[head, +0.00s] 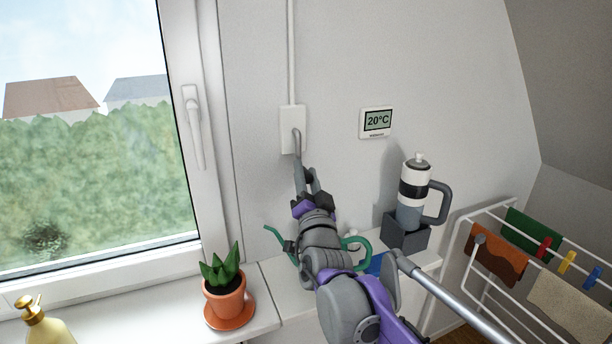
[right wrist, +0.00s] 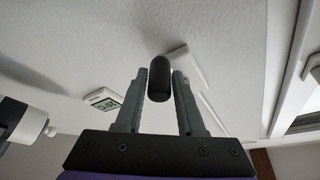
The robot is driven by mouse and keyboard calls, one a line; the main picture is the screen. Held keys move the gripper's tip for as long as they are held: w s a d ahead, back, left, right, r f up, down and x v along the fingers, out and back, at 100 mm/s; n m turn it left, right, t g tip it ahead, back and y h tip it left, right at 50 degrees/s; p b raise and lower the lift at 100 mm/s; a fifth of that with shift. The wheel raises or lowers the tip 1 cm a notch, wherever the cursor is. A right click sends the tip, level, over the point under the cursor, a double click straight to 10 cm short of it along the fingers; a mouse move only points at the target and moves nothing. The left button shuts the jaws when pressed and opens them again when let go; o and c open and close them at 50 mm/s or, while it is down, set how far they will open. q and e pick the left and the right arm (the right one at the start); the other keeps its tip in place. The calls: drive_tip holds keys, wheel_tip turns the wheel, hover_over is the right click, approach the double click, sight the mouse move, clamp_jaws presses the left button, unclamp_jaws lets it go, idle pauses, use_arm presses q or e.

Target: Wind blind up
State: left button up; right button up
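The blind's winder is a white wall box (head: 292,118) right of the window, with a grey crank (head: 297,143) hanging from it. A thin white rod (head: 291,50) runs up from the box. My right gripper (head: 306,174) is at the crank's lower end. The blind itself does not show. My left gripper is out of view.
A potted plant (head: 225,291) and a soap bottle (head: 43,322) stand on the sill. A green object (head: 358,245) is partly behind my right arm. A tumbler (head: 413,195) sits in a grey holder (head: 405,234). A drying rack (head: 456,254) stands at right; a thermostat (head: 377,121) is on the wall.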

drive_tip(key=o, duration=0.3)
drive_tip(key=shift+f, duration=0.1)
drive_tip(key=v, duration=1)
drive_tip(key=shift+s, duration=0.4)
